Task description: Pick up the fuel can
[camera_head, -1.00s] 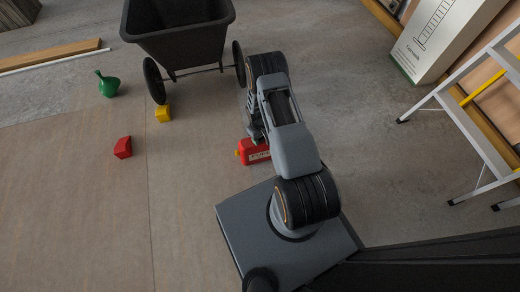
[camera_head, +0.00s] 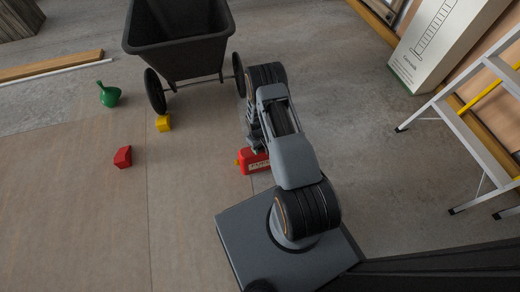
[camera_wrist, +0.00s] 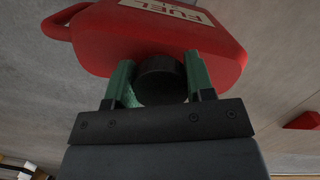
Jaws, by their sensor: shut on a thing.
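The red fuel can (camera_head: 254,163) with its pale label is at the far end of my arm in the head view, partly hidden by the arm. In the wrist view the fuel can (camera_wrist: 150,40) fills the top of the picture, with its black round cap toward me. The green fingers of my gripper (camera_wrist: 160,68) stand on either side of the cap and are shut on the can there. I cannot tell whether the can touches the floor or hangs just above it.
A black wheeled cart (camera_head: 180,52) stands behind the can. A yellow block (camera_head: 163,123), a red block (camera_head: 123,157) and a green flask-like object (camera_head: 108,95) lie left. A white box (camera_head: 440,45) and a stepladder (camera_head: 465,120) stand right. Floor at lower left is clear.

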